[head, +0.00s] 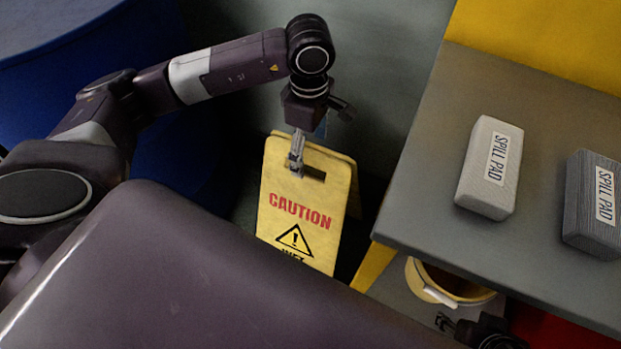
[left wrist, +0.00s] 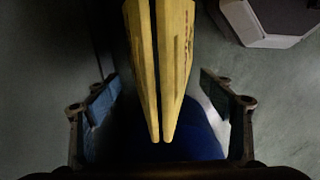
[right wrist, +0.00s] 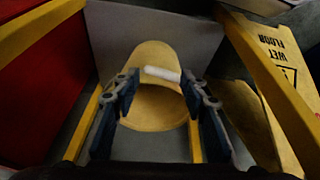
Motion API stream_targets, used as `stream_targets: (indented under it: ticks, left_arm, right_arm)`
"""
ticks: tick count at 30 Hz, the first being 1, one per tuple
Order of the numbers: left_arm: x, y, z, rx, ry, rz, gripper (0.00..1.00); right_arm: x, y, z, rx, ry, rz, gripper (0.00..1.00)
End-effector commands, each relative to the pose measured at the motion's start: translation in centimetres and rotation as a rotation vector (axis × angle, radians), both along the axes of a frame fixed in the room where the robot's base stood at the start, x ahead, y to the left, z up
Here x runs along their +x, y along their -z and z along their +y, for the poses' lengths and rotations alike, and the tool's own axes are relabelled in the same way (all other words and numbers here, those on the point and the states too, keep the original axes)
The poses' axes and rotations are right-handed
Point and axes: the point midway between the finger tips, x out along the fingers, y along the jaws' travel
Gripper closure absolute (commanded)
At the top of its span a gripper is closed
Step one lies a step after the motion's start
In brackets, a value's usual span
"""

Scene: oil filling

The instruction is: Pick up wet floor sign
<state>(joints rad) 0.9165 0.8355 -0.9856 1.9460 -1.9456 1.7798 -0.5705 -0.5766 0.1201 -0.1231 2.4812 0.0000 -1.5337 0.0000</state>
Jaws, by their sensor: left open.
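The yellow wet floor sign (head: 300,215) stands folded on the floor, its CAUTION face toward me in the head view. My left gripper (head: 297,152) is over the sign's top edge, pointing down. In the left wrist view, the sign's two panels (left wrist: 160,60) lie between the spread fingers of the left gripper (left wrist: 160,95), with a gap on each side. My right gripper (right wrist: 160,88) is open under the table's edge, in front of a yellow bucket (right wrist: 158,105); the bucket's white handle grip (right wrist: 162,74) appears between its fingertips. Whether they touch is unclear.
A grey table (head: 420,190) to the right holds a light spill pad (head: 490,168) and a dark spill pad (head: 592,205). A large blue drum (head: 60,65) stands at the left. In the right wrist view, yellow table legs (right wrist: 275,80) and a red panel (right wrist: 35,85) flank the bucket.

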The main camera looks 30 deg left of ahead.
Motion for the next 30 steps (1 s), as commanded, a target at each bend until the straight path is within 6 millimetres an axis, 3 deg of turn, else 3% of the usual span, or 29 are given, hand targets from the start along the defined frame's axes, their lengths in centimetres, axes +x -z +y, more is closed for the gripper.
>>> stream_targets:
  ticks: [16,26,30]
  left_arm:
    - [0.2,5.8,0.1,0.0,-0.001,0.003,0.25]
    - [0.3,6.1,0.1,-0.001,-0.001,0.0,0.25]
    - [0.3,6.1,0.1,-0.001,0.0,0.001,0.4]
  right_arm:
    - [7.4,-2.5,2.3,0.065,-0.025,-0.306,0.6]
    - [8.0,-3.0,2.5,0.071,-0.027,-0.337,0.6]
    - [8.0,-3.0,2.5,0.071,-0.027,-0.336,0.6]
